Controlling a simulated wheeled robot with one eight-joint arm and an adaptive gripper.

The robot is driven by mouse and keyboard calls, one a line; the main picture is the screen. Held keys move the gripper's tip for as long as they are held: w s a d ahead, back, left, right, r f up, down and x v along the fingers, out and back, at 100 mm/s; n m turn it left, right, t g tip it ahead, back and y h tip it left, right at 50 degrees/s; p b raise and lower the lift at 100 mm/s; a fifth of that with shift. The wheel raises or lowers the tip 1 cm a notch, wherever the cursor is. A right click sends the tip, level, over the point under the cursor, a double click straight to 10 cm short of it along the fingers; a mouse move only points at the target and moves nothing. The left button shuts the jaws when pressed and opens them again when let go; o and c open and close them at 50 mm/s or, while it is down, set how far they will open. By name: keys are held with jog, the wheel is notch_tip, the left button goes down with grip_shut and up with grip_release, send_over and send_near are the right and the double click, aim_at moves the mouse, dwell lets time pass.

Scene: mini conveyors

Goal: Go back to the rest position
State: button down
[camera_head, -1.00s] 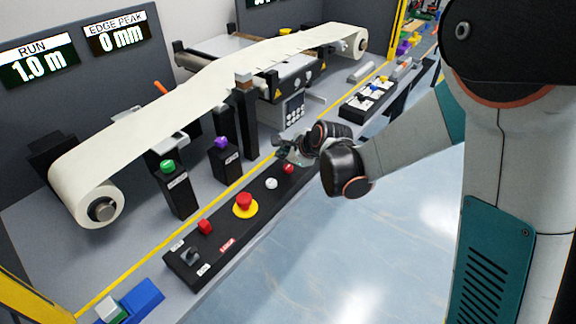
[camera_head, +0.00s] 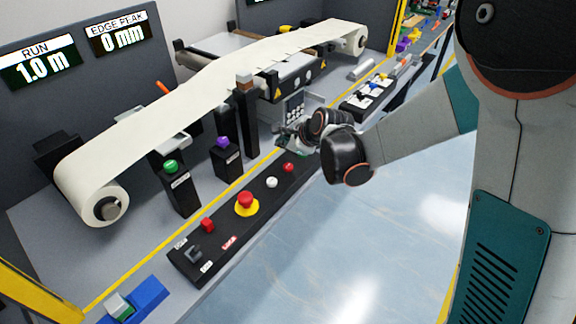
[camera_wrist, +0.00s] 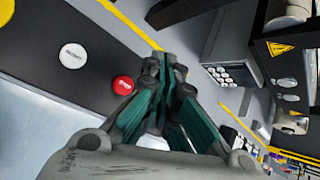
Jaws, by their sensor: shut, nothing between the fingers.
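My gripper (camera_head: 285,133) is at the far end of the black button panel (camera_head: 221,245), past the small red button (camera_head: 288,167). In the wrist view my gripper (camera_wrist: 168,62) has its fingers together with nothing between them. The red button (camera_wrist: 122,85) and a white button (camera_wrist: 73,56) lie left of the fingers there, apart from them. In the head view my forearm reaches in from the right, over the floor. The gripper's fingertips are small and partly hidden by the wrist in that view.
A web of cream material (camera_head: 190,95) runs over rollers behind the panel. Black posts with a green knob (camera_head: 171,167) and a purple knob (camera_head: 222,142) stand between. A keypad box (camera_head: 294,113) is close behind my gripper. The floor (camera_head: 400,230) in front is clear.

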jog(key=s+d+r+n+h, duration=0.2)
jog(key=s+d+r+n, duration=0.5)
jog(key=s, duration=0.3)
jog(key=s+d+r+n+h, duration=0.2)
jog(key=s+d+r+n, duration=0.45)
jog(key=s+d, duration=0.35)
jog(key=s+d+f+n+h, duration=0.1)
jog(key=s+d+f+n, duration=0.1)
jog(key=s+n, duration=0.4)
jog(key=s+d, duration=0.1)
jog(key=s, duration=0.3)
jog(key=shift+s+n+g, duration=0.2)
jog(key=shift+n+g, duration=0.1)
jog(key=shift+n, duration=0.05)
